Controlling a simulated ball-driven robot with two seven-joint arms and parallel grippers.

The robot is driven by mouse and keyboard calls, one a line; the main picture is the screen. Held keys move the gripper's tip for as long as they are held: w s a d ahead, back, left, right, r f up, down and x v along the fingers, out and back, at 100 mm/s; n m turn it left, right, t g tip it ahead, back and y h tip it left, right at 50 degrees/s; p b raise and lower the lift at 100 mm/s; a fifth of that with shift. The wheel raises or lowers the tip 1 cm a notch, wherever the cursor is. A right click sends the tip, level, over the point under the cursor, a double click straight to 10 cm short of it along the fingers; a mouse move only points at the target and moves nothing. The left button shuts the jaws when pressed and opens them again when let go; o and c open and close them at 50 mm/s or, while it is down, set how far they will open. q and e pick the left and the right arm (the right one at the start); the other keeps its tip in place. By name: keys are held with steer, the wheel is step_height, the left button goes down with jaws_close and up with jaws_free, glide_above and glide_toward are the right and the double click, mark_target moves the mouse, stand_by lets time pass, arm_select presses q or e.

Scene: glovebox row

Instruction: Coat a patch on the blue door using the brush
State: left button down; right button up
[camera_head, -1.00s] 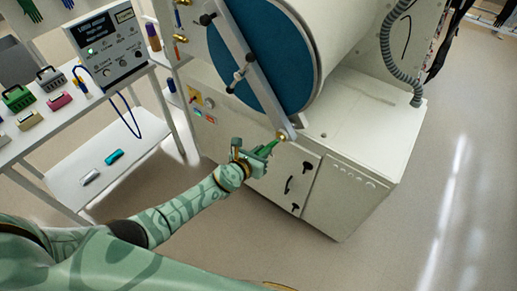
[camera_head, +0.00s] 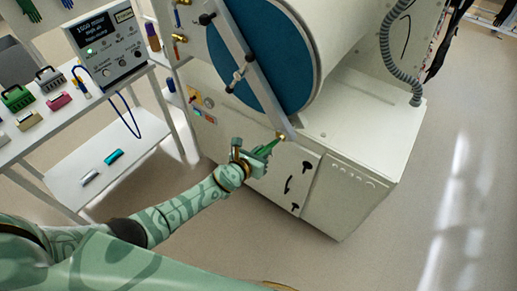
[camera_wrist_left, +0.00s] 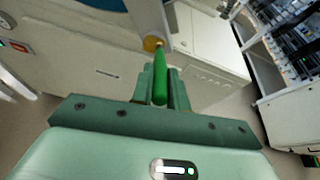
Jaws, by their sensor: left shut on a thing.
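The blue door (camera_head: 262,62) is a large round disc on the front of the white glovebox cylinder, with a grey bar across it. A sliver of its blue shows at the top of the left wrist view (camera_wrist_left: 105,4). My left gripper (camera_head: 262,151) is below the door, near the lower end of the bar. It is shut on the green handle (camera_wrist_left: 160,78) of the brush, which points away from it. A gold round piece (camera_wrist_left: 152,43) shows at the handle's far end, beside the bar; I cannot tell whether it belongs to the brush. My right gripper is out of view.
A white cabinet (camera_head: 345,190) with black handles stands under the cylinder. The floor at right is clear.

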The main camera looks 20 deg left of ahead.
arm_select(q)
steer(key=shift+w+a, duration=0.2)
steer(key=shift+a, duration=0.35)
stand_by(1.3)
steer(key=s+a, duration=0.2)
steer(key=s, duration=0.3)
steer(key=shift+s, duration=0.35)
steer(key=shift+s+a, duration=0.3)
steer(key=shift+s, duration=0.4)
steer(key=shift+s+a, duration=0.25)
steer(key=shift+s, duration=0.45)
